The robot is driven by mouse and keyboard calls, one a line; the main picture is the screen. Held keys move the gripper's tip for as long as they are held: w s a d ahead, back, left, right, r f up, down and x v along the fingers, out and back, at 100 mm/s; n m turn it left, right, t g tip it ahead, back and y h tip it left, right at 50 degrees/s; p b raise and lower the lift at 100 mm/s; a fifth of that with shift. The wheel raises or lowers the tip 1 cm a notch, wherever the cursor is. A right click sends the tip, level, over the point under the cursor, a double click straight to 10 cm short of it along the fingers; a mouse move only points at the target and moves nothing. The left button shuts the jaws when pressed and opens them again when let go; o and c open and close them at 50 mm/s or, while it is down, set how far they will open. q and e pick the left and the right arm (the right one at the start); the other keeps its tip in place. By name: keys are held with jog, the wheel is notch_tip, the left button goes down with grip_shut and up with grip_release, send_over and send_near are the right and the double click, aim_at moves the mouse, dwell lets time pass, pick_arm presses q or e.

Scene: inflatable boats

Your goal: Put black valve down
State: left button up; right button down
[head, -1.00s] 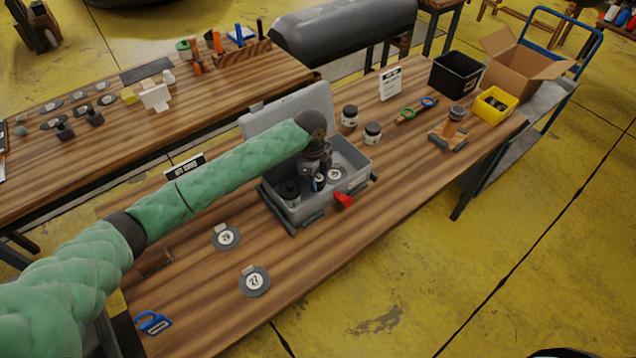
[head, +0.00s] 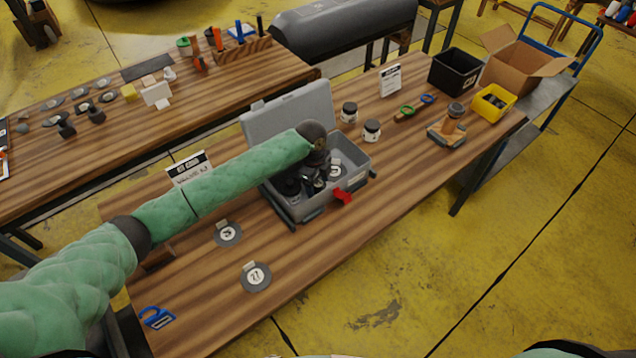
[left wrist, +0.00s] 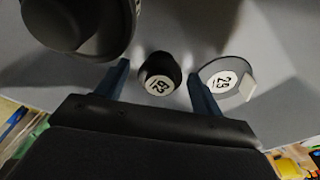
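The open grey case (head: 345,185) stands on the wooden table with its lid raised behind. My left gripper (head: 314,182) is down inside the case. In the left wrist view, the black valve (left wrist: 160,74) with a white numbered label sits between the two blue fingers of my left gripper (left wrist: 158,80). A gap shows on each side of it, so the fingers are open and not visibly pressing on it. The head view mostly hides the valve behind the gripper. My right gripper is out of view.
Inside the case are a larger black round part (left wrist: 78,25) and a grey disc with a numbered label (left wrist: 229,80). Two dark jars (head: 372,130) stand behind the case. Grey labelled discs (head: 257,276) lie in front-left. A red latch (head: 343,196) sticks out at the case's front.

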pick_arm(q)
jog(key=shift+r, duration=0.1)
jog(key=shift+r, duration=0.2)
jog(key=r+b, duration=0.1)
jog(key=r, duration=0.2)
jog(key=r+b, duration=0.1)
jog(key=r, duration=0.1)
jog(key=shift+w+a+r+b, duration=0.25)
jog(key=shift+a+b, duration=0.05)
notch_tip(320, 180, up, 6)
jog(key=b, duration=0.1)
jog(key=shift+w+a, duration=0.15)
jog(key=shift+a, duration=0.15)
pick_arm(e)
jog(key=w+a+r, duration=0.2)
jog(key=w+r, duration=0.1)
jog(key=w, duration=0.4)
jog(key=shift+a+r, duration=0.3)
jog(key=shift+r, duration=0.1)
